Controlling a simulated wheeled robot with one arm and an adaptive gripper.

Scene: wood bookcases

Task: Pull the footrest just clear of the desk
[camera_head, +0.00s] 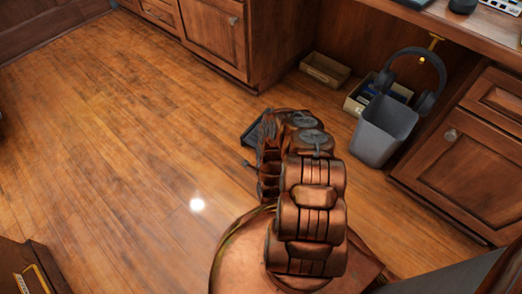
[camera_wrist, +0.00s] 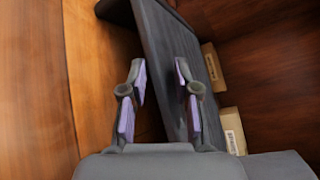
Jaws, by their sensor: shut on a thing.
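The footrest (camera_wrist: 163,45) is a dark grey slab, tilted in the wrist view, with its board running between the two fingers. My gripper (camera_wrist: 159,92) is shut on the footrest, with purple pads on either side of the board. In the head view, a dark corner of the footrest (camera_head: 252,134) shows on the floor just left of my arm; my arm hides the rest of it and the gripper. The wooden desk (camera_head: 462,28) is at the upper right, with an open knee space. The visible part of the footrest lies out on the floor in front of it.
Under the desk are a tan box (camera_head: 325,71), a cream box with items (camera_head: 356,103) and a grey bin (camera_head: 384,130). Headphones (camera_head: 429,100) hang from a hook above. Drawers (camera_head: 462,150) stand at the right. Floor at the left is clear.

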